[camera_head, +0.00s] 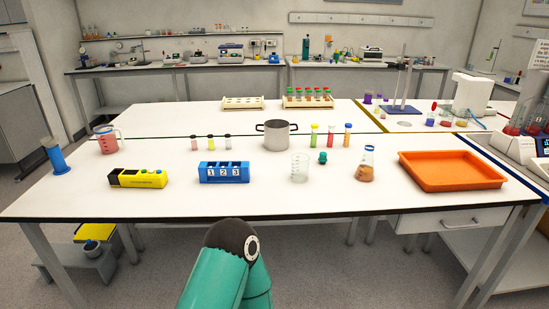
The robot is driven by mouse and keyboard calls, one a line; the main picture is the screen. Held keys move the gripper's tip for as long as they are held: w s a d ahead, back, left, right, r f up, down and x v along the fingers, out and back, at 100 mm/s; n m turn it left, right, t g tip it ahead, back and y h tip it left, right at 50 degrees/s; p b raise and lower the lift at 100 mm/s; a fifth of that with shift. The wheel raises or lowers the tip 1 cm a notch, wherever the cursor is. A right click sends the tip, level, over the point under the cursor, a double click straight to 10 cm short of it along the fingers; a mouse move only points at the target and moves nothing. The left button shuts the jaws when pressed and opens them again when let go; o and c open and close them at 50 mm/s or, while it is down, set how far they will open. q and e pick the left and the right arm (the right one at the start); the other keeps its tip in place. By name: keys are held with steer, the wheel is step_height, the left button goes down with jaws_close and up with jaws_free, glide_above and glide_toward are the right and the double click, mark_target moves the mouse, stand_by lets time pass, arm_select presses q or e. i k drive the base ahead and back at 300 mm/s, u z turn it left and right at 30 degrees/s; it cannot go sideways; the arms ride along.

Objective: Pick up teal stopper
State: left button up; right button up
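The teal stopper (322,157) is a small dark teal piece on the white bench. It stands just right of the clear glass beaker (299,168) and in front of the small tubes with coloured caps. Nothing covers it. Neither of my grippers shows in the head view. Only a teal arm link with a black joint, part of my own body, rises at the bottom middle, in front of the bench edge and apart from the stopper.
A flask (366,167) with orange-brown contents stands right of the stopper, then an orange tray (451,183). A metal pot (277,136) is behind left. A blue numbered block (224,180) and a yellow-black block (137,185) lie left. The front bench strip is clear.

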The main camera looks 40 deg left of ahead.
mark_target(323, 159)
steer(key=u, duration=0.3)
steer(key=i, duration=1)
steer(key=z, duration=0.05)
